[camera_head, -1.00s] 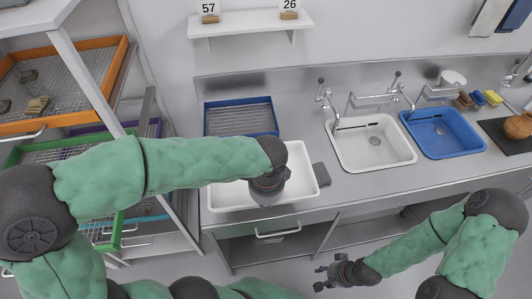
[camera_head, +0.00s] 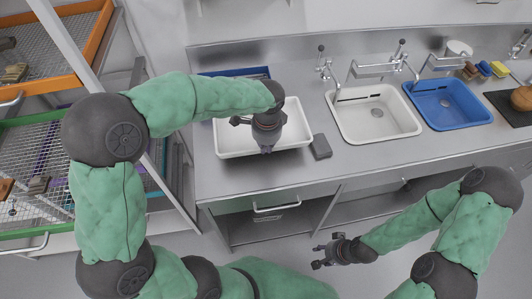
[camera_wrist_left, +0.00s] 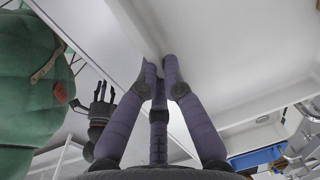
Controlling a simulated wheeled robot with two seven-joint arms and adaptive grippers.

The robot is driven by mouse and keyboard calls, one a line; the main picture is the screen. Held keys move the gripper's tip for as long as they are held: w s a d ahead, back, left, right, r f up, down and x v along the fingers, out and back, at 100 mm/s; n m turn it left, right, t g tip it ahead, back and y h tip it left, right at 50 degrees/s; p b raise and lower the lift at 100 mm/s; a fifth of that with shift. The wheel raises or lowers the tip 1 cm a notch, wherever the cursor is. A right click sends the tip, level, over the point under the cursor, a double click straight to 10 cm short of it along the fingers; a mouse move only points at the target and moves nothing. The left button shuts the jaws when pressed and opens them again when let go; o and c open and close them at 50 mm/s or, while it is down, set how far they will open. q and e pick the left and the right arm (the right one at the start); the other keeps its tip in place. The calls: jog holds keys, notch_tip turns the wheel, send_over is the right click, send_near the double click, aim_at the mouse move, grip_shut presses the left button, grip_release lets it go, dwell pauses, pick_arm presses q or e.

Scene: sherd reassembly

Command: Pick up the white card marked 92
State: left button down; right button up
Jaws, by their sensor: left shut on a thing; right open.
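The white card marked 92 cannot be made out in either view. My left gripper (camera_head: 266,149) is low over the white tray (camera_head: 227,143) on the bench, at the tray's front part. In the left wrist view its purple-grey fingers (camera_wrist_left: 160,68) come together in front of a pale surface. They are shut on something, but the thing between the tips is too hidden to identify. My right gripper (camera_head: 325,255) is open and empty, in front of the bench and below its top. It also shows in the left wrist view (camera_wrist_left: 101,100).
A dark grey block (camera_head: 321,147) lies right of the tray, and a blue-rimmed tray (camera_head: 236,73) stands behind it. A white sink (camera_head: 373,114) and a blue sink (camera_head: 447,104) are further right. Wire-mesh racks (camera_head: 60,38) stand at left. The bench front is clear.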

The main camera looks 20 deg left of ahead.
pick_arm(q)
jog(key=shift+w+a+f, duration=0.15)
jog(key=shift+w+f, duration=0.2)
jog(key=shift+w+a+f+b, duration=0.1)
jog(key=shift+f+b, duration=0.15)
jog(key=shift+f, duration=0.35)
jog(key=shift+w+d+f+b, duration=0.1)
jog(key=shift+f+b, duration=0.1)
jog(key=shift+f, duration=0.45)
jog(key=shift+w+a+f+b, duration=0.1)
jog(key=shift+f+b, duration=0.15)
jog(key=shift+f, duration=0.45)
jog(key=c, duration=1.8)
grip_release()
jog(key=shift+f, duration=0.1)
jog(key=o, duration=0.4)
